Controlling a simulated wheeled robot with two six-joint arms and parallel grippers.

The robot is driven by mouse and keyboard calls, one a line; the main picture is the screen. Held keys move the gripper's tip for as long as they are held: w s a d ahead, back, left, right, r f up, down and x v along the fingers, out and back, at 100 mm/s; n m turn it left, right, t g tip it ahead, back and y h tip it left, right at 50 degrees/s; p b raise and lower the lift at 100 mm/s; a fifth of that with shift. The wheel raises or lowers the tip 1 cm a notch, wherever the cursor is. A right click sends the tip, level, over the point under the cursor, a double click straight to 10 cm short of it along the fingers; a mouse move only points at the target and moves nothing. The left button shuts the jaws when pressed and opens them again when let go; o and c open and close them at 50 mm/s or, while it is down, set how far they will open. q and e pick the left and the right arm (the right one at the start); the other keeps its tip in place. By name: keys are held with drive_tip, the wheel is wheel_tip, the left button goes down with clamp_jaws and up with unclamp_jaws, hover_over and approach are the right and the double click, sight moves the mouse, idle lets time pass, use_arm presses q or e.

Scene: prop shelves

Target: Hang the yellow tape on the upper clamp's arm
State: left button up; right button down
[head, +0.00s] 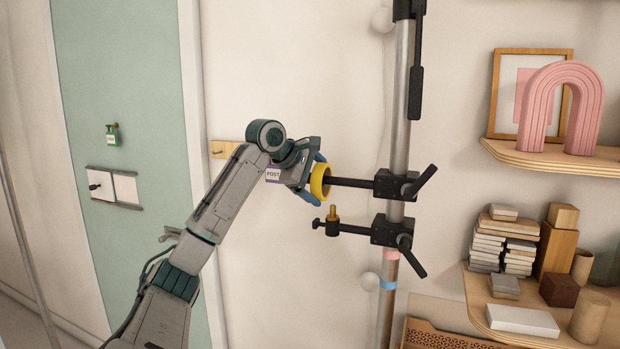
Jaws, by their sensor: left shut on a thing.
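The yellow tape (318,183) is a ring held at the tip of my left gripper (319,178), whose blue fingers are shut on it. The upper clamp (395,185) sits on the vertical metal pole, and its dark arm (350,182) points left. The left end of that arm meets the tape ring; it appears to reach the ring's opening, but I cannot tell how far it passes through. The lower clamp (392,231) sits just below, with its own arm (350,228) pointing left and a brass stud on it. My right gripper is not in view.
The metal pole (402,110) runs top to bottom right of centre. Shelves at the right hold a pink arch (560,105), a picture frame (505,75) and several blocks and stacks. A wooden rail (222,149) is on the wall behind my arm.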

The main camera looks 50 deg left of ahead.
sight(356, 182)
use_arm(q)
drive_tip(key=shift+w+d+r+p, duration=0.1)
drive_tip(key=shift+w+d+p, duration=0.75)
drive_tip(key=shift+d, duration=0.6)
drive_tip(key=shift+w+d+f+p, duration=0.1)
drive_tip(key=shift+w+d+p, duration=0.75)
drive_tip(key=shift+d, duration=0.65)
drive_tip(key=shift+w+d+r+p, duration=0.1)
drive_tip(key=shift+w+d+p, duration=0.7)
drive_tip(key=shift+d, duration=0.85)
drive_tip(key=shift+a+f+b, duration=0.1)
drive_tip(key=shift+f+b, duration=0.45)
drive_tip(key=shift+f, duration=0.45)
drive_tip(key=o, duration=0.8)
